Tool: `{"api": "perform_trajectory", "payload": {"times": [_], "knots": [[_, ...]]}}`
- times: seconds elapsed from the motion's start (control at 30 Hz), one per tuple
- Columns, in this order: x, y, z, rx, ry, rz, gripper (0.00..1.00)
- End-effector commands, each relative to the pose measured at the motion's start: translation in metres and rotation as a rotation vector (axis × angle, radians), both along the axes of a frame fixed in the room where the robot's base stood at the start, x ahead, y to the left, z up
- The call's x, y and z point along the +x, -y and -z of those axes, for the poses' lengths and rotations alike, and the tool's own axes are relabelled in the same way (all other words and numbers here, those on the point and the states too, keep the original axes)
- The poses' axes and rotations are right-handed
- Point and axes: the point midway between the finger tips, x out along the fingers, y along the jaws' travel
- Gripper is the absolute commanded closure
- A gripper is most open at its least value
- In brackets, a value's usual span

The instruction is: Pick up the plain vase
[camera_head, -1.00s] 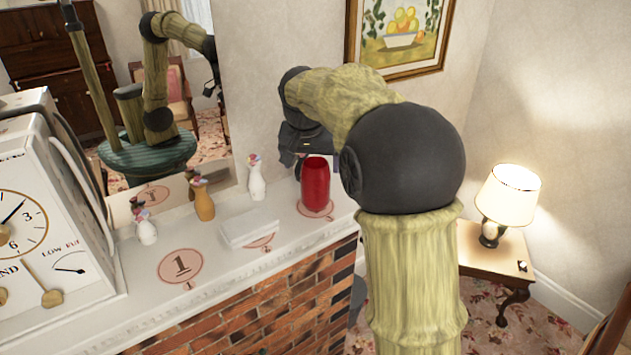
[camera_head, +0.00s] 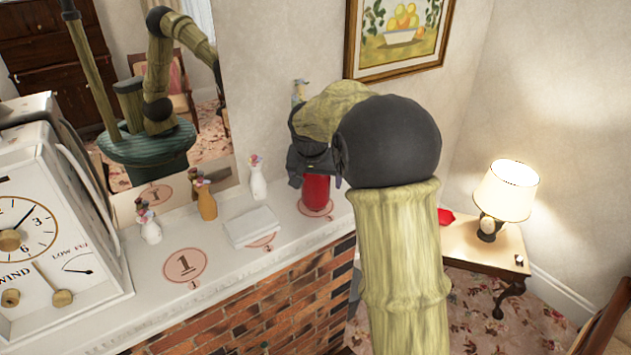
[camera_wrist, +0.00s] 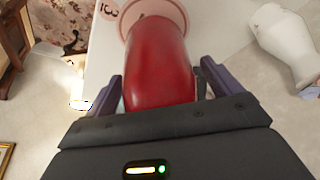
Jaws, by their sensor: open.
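The plain red vase (camera_head: 316,192) stands upright on a pink circle marker at the right end of the white mantel. My gripper (camera_head: 312,172) is over it in the head view, and its upper part is hidden. In the wrist view the red vase (camera_wrist: 160,65) lies between the two purple fingers of my gripper (camera_wrist: 160,88). The fingers are open, one on each side of it. I cannot tell whether either one touches it.
A white vase (camera_head: 258,180), an orange vase (camera_head: 205,200) and another white vase (camera_head: 149,228), all with flowers, stand left along the mirror. A white box (camera_head: 250,226) lies mid-mantel. A large clock (camera_head: 60,235) fills the left end. A lamp (camera_head: 505,192) stands on a side table (camera_head: 460,243).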

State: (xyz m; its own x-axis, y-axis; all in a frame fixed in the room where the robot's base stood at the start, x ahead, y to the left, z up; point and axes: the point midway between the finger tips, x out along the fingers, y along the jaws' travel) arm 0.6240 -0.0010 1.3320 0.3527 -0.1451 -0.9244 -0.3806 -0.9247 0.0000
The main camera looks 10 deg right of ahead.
Motion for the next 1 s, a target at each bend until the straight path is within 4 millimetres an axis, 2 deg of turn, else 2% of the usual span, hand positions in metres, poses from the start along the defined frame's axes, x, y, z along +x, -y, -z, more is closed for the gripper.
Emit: {"api": "perform_trajectory", "payload": {"times": [0.43,0.47,0.73,0.77,1.0], "knots": [[-0.0001,0.0001,-0.0002,0.0,0.001,0.0,0.1],[-0.0001,0.0,-0.0003,0.0,0.001,0.0,0.14],[-0.0001,0.0001,-0.0004,0.0,0.001,0.0,0.67],[0.0002,0.0001,-0.0013,0.0,0.002,0.0,0.69],[0.0004,0.0,-0.0023,0.0,0.003,0.001,0.69]]}}
